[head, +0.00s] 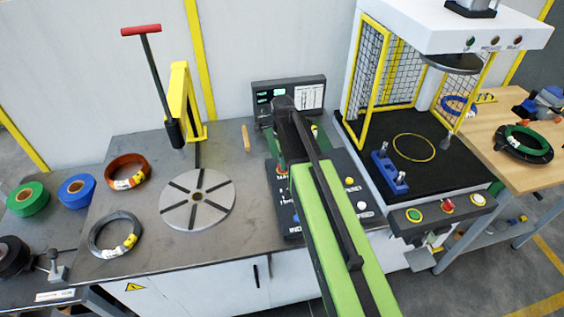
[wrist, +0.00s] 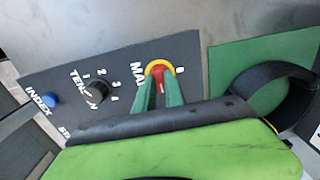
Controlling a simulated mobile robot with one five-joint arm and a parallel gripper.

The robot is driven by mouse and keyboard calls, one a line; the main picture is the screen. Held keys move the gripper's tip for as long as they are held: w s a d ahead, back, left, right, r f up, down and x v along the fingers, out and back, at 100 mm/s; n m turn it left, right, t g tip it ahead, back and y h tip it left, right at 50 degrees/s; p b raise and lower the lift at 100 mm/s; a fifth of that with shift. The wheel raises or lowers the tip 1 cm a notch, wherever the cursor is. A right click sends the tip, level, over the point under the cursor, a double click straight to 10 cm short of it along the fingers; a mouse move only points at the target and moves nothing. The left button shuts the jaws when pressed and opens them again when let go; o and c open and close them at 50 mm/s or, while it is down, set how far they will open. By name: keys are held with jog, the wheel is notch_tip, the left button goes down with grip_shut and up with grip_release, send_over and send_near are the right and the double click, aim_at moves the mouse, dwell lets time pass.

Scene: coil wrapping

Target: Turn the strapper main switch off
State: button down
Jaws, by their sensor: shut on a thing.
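The main switch (wrist: 160,72) is a red knob on a yellow round plate, set in the dark control panel (wrist: 125,68). A partly covered "MAI..." label is left of it and a "0" mark is to its right. My gripper (wrist: 159,88) has its two green fingers closed on the red knob. The fingers hide the lower part of the knob, and a pale pointer line shows on it. In the head view my arm covers most of the switch area on the control panel (head: 290,218).
The tension dial (wrist: 96,92) and blue index button (wrist: 50,99) are left of the switch. A display (head: 289,95) stands behind the panel. A slotted turntable (head: 182,214) and coils (head: 125,172) lie to the left. A caged press (head: 480,171) stands right.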

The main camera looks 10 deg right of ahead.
jog(key=shift+n, duration=0.3)
jog(key=n, duration=0.3)
jog(key=shift+n, duration=0.4)
jog(key=n, duration=0.4)
jog(key=shift+n, duration=0.3)
jog(key=n, duration=0.4)
jog(key=shift+n, duration=2.4)
jog(key=c, duration=1.4)
grip_release()
jog(key=shift+c, duration=0.2)
